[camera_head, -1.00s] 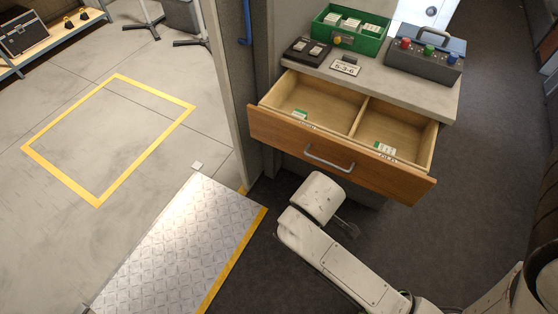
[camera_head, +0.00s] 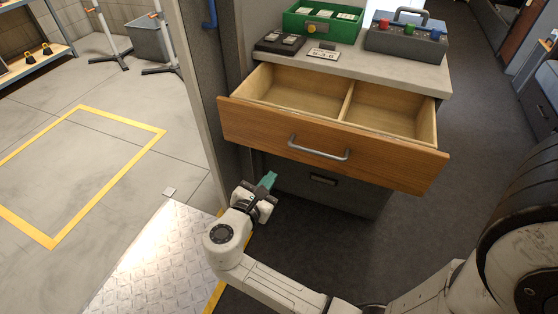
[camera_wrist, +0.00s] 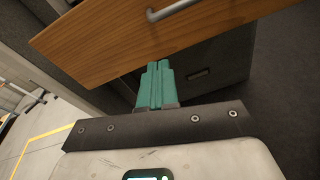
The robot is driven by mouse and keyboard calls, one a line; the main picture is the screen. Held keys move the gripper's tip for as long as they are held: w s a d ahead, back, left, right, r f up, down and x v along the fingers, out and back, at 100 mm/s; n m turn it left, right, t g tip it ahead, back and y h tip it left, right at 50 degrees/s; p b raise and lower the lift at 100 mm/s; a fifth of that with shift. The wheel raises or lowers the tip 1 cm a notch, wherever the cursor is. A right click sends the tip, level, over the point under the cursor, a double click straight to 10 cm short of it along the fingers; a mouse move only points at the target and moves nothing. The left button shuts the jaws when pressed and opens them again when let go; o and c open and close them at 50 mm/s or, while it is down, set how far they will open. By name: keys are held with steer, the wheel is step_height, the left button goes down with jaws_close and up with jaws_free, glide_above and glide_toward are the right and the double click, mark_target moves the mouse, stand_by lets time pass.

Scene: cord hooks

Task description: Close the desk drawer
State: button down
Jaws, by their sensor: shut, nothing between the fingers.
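The desk drawer (camera_head: 325,148) has a wooden front with a grey bar handle (camera_head: 319,148) and is pulled well out of the desk. Its two compartments show bare wood; the inside near the front is hidden from this angle. My gripper (camera_head: 268,181) has teal fingers, shut and empty, below and in front of the drawer's left half, apart from the handle. In the wrist view the fingers (camera_wrist: 157,78) point at the lower edge of the drawer front (camera_wrist: 140,45), and the handle (camera_wrist: 172,9) is at the top.
The grey desk top (camera_head: 350,69) holds a green box (camera_head: 323,25), a dark tray (camera_head: 280,43) and a button box (camera_head: 405,42). A lower grey drawer (camera_head: 323,182) is shut. A door post (camera_head: 200,90) stands left of the desk. A metal ramp (camera_head: 160,260) lies at lower left.

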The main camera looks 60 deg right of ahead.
steer(key=w+n+h+b, duration=0.2)
steer(key=n+b, duration=0.1)
steer(key=b, duration=0.1)
glide_toward(283, 137)
steer(key=shift+t, duration=0.3)
steer(key=d, duration=0.7)
steer(key=shift+f, duration=0.1)
steer(key=shift+d, duration=0.35)
steer(key=d+b, duration=0.2)
steer(key=d, duration=0.6)
steer(key=w+d+b, duration=0.1)
steer(key=d+b, duration=0.1)
steer(key=d, duration=0.6)
steer(key=w+d+b, duration=0.1)
steer(key=d+b, duration=0.1)
steer(key=d, duration=0.6)
steer(key=shift+d+f+b, duration=0.1)
steer(key=shift+d+b, duration=0.25)
steer(key=shift+b, duration=0.05)
steer(key=shift+d, duration=0.35)
steer(key=shift+r, duration=0.2)
steer(key=shift+d+r, duration=0.1)
steer(key=shift+r, duration=0.05)
